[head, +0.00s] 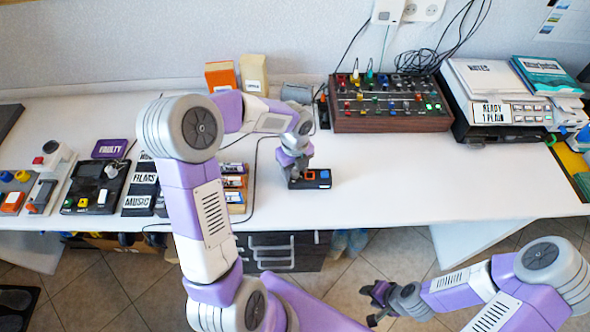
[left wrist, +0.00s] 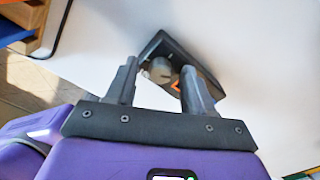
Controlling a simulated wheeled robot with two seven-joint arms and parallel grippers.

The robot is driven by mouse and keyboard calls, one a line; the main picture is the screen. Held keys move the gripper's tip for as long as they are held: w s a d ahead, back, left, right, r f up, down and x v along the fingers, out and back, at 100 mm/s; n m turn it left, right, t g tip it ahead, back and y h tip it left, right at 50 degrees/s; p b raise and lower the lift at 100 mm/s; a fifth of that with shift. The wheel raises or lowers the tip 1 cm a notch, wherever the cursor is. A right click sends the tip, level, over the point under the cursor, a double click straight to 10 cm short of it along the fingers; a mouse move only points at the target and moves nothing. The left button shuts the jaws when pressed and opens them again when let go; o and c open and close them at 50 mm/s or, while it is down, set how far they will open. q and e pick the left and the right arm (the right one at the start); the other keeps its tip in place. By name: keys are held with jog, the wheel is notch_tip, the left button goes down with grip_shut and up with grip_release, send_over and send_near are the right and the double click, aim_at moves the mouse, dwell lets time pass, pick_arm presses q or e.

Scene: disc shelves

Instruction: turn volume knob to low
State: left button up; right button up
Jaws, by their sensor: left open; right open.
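A small black box (head: 322,184) with an orange-framed square and a blue part stands near the front edge of the table, in the middle. In the left wrist view the black box (left wrist: 207,72) shows a round grey knob (left wrist: 158,72). My left gripper (head: 294,174) points down over the left part of the box. Its open fingers stand on either side of the knob in the left wrist view; whether they touch it I cannot tell. The knob's setting is not readable. My right gripper (head: 374,302) is open and empty, in front of the table at lower right.
A mixer (head: 390,122) with many knobs and cables stands at the back. A disc rack (head: 236,182) is close left of the black box. A player (head: 505,113) stands at right. The white table (head: 420,175) is clear right of the box.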

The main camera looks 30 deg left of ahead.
pick_arm(q)
jog(key=shift+c, duration=0.2)
grip_shut()
jog(key=shift+n, duration=0.3)
